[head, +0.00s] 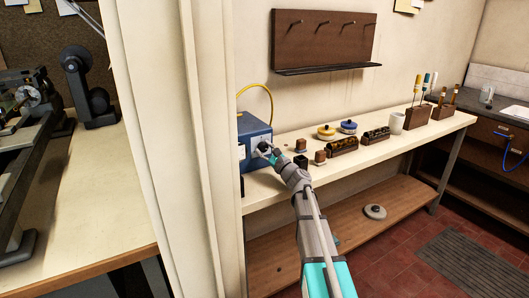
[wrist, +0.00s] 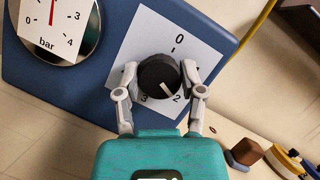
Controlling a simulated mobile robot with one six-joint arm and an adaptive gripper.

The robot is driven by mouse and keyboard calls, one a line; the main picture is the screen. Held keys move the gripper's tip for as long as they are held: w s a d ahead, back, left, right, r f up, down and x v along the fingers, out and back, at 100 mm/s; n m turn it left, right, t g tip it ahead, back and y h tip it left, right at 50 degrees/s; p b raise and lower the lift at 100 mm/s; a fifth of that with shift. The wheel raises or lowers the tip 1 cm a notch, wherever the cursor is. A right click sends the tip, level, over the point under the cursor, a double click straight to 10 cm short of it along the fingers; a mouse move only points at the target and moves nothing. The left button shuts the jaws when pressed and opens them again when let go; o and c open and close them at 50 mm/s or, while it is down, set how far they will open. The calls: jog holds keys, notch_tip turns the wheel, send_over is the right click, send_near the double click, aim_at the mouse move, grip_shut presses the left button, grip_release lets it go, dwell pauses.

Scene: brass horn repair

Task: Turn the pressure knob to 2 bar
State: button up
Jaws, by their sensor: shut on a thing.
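The pressure knob (wrist: 152,73) is round and black with a white pointer line, on a white square scale plate (wrist: 150,27) on the blue box (wrist: 225,45). The pointer slants to the lower right, roughly at the 2. The 0 shows at the top and the 3 at the lower left; no 1 shows, and my right finger covers part of the plate. My gripper (wrist: 159,76) is shut on the knob, one finger on each side. In the head view my gripper (head: 267,150) is at the front of the blue box (head: 254,129).
A round gauge (wrist: 68,25) marked bar has a red needle pointing nearly straight up. The bench (head: 285,186) holds small blocks, tins, a white cup (head: 396,123) and tool holders to the right. A cream wall edge (head: 175,150) stands close on the left.

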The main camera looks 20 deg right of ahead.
jog(key=shift+m+t+h, duration=0.3)
jog(key=shift+m, duration=0.5)
jog(key=o, duration=1.1)
jog(key=shift+o, duration=0.2)
jog(key=shift+n, duration=0.4)
